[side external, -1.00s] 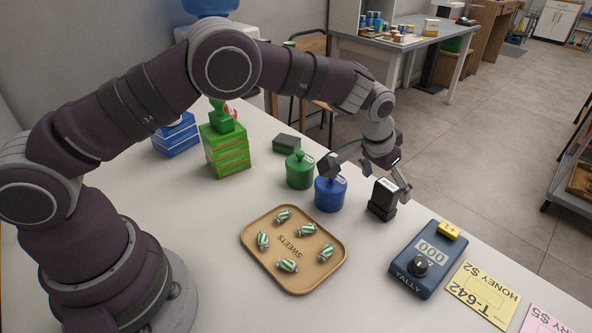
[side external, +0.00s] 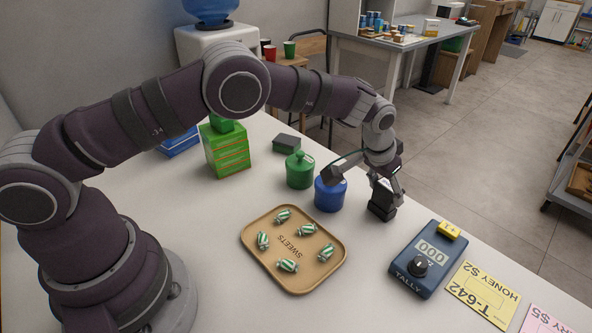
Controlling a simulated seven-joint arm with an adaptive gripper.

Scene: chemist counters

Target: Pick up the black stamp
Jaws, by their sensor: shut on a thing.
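The black stamp (side external: 381,206) is a small dark block with a pale label on its upper part. It stands upright on the white counter (side external: 190,228), right of the blue pot. My gripper (side external: 384,189) is over it, with its fingers around the stamp's upper part, shut on it. The fingers cover part of the stamp. I see no clear gap between the stamp's base and the counter.
A blue lidded pot (side external: 330,194) stands close left of my gripper, with a green pot (side external: 300,170) behind it. A tan sweets tray (side external: 262,274) lies in front. A blue tally counter (side external: 412,277) and a yellow card (side external: 482,294) lie to the right. Green boxes (side external: 228,158) are stacked at the left.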

